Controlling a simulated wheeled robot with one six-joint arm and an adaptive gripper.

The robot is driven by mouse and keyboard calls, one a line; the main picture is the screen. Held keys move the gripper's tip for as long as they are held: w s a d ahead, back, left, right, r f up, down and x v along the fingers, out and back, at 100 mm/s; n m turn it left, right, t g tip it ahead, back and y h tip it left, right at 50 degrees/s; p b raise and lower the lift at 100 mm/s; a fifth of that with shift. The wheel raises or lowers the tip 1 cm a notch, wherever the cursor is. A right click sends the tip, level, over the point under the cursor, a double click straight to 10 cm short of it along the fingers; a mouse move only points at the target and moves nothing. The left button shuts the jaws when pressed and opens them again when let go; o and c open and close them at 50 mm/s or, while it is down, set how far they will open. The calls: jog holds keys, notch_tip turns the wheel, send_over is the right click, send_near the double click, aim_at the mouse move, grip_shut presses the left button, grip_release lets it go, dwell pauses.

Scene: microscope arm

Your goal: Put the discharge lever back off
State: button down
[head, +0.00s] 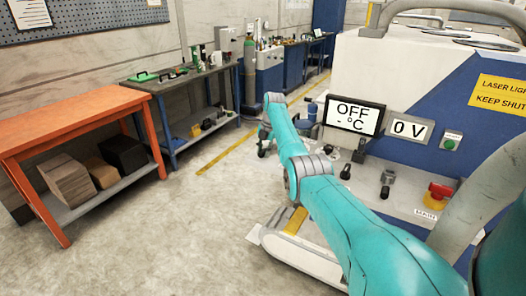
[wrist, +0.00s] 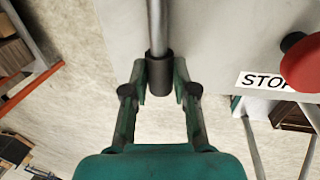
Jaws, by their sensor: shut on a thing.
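In the wrist view my gripper (wrist: 160,82) is shut on the dark grip of a lever (wrist: 157,68). The grip sits on the end of a pale metal rod that runs up out of the picture, beside a light panel (wrist: 215,35). No name for this lever can be read, so I cannot tell from a label that it is the discharge lever. In the head view my teal arm reaches left past the machine's front, and I cannot make out the gripper or the held lever there.
A red stop button (wrist: 302,62) is right of the lever. An orange bench (head: 70,118) stands left; floor between is clear.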

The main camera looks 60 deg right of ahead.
jog(key=shift+s, duration=0.1)
dwell(0.4)
jog(key=c, duration=0.9)
grip_release()
notch_tip(320, 180, up, 12)
jog(key=s, duration=0.2)
jog(key=shift+s+f, duration=0.15)
